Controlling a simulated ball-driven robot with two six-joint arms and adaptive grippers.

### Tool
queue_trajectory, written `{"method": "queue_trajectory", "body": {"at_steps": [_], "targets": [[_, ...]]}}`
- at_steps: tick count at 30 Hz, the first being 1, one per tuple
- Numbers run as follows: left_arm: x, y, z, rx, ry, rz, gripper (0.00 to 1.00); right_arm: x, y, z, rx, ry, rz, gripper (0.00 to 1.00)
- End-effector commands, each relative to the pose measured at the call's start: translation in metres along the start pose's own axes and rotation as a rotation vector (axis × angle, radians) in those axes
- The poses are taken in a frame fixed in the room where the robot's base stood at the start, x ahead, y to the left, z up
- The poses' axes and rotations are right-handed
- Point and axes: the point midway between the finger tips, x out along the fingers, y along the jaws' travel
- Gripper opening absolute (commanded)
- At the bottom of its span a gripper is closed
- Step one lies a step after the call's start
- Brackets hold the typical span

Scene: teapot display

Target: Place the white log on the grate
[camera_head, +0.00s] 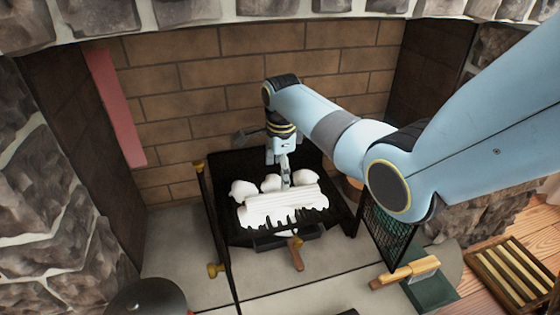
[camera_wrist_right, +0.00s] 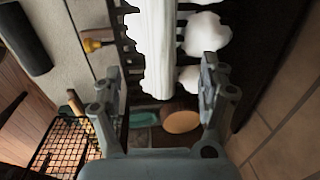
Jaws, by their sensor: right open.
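The white log (camera_head: 285,207) lies lengthwise across the front of the black grate (camera_head: 233,231) in the fireplace, with dark grate bars showing along its front edge. It also shows in the right wrist view (camera_wrist_right: 158,40), running up between the fingers' line of sight. My right gripper (camera_head: 284,176) points down just behind the log. In the wrist view its two fingers (camera_wrist_right: 163,78) are spread apart with nothing held between them. I cannot tell whether a finger touches the log. My left gripper is not in view.
Several white lumps (camera_head: 243,189) sit behind the log on the grate. A dark metal screen (camera_head: 388,232) stands at the right. A wooden-handled brush (camera_head: 410,272) and a slatted wooden rack (camera_head: 512,275) lie front right. Brick walls (camera_head: 200,80) close the back.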

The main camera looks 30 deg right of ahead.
Motion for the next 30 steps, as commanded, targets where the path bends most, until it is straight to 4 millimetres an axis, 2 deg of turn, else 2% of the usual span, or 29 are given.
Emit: {"method": "queue_trajectory", "body": {"at_steps": [1, 8, 11, 14, 17, 20, 21, 23, 26, 27, 30], "targets": [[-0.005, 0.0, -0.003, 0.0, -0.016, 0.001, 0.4, -0.005, -0.001, 0.0, 0.0, -0.001, -0.002, 0.77], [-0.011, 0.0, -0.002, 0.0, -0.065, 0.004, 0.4, -0.009, 0.0, 0.0, 0.0, 0.0, 0.0, 0.77], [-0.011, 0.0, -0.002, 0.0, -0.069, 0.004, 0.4, -0.008, 0.001, 0.0, -0.002, 0.0, 0.001, 0.77], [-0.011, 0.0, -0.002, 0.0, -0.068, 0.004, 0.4, 0.0, 0.013, -0.002, -0.049, 0.001, -0.005, 0.77], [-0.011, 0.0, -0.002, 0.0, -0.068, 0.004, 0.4, 0.017, 0.044, -0.007, -0.194, 0.005, -0.031, 0.77], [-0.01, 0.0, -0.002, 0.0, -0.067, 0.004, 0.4, 0.035, 0.095, -0.015, -0.435, 0.015, -0.08, 0.77], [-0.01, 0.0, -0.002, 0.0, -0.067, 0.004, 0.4, 0.039, 0.119, -0.018, -0.548, 0.022, -0.103, 0.77], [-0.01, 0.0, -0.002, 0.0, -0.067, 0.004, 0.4, 0.04, 0.154, -0.023, -0.719, 0.035, -0.139, 0.77], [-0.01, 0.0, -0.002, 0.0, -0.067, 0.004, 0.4, 0.03, 0.212, -0.03, -1.0, 0.066, -0.197, 0.77], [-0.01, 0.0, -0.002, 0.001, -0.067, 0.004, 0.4, 0.022, 0.235, -0.032, -1.111, 0.082, -0.22, 0.77], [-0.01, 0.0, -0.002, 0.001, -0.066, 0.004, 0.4, -0.006, 0.283, -0.037, -1.372, 0.13, -0.274, 0.77]]}}
